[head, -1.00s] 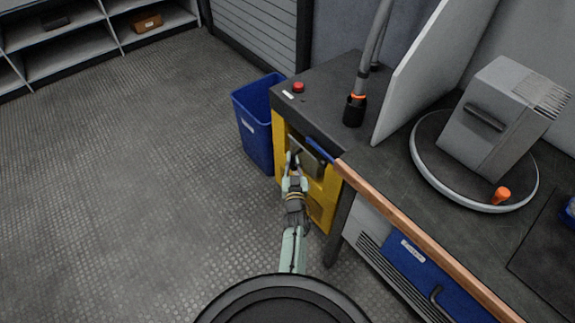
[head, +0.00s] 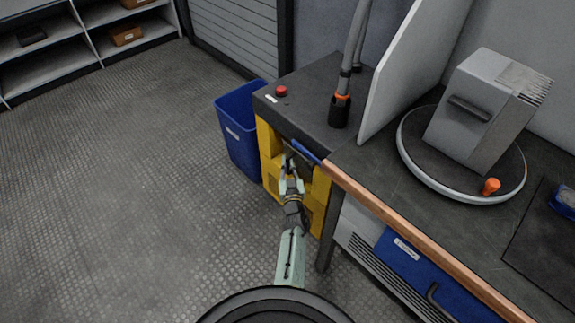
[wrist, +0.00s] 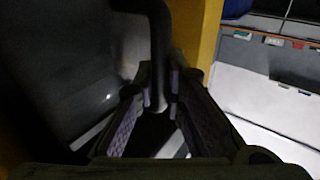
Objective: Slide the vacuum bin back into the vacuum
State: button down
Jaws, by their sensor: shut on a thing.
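The vacuum is a yellow cabinet (head: 270,150) with a dark top, standing at the left end of the workbench. Its bin (head: 303,168) is a dark grey box inside the yellow front opening, mostly hidden by my gripper and arm. My gripper (head: 289,163) is at the opening, shut on the bin's handle. In the wrist view the bin's dark face (wrist: 85,70) fills the left, with the upright handle (wrist: 158,45) between the fingers of my gripper (wrist: 160,98). The yellow frame (wrist: 197,40) stands close on the right. How deep the bin sits is hard to tell.
A blue waste bin (head: 238,130) stands left of the vacuum. The workbench's wooden edge (head: 400,232) and leg (head: 330,235) are close to the right of my arm. A black hose end (head: 339,110) rests on the vacuum's top. The floor at left is clear.

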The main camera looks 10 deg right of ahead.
jog(key=shift+r, duration=0.1)
jog(key=c, duration=1.6)
grip_release()
jog(key=shift+s, duration=0.1)
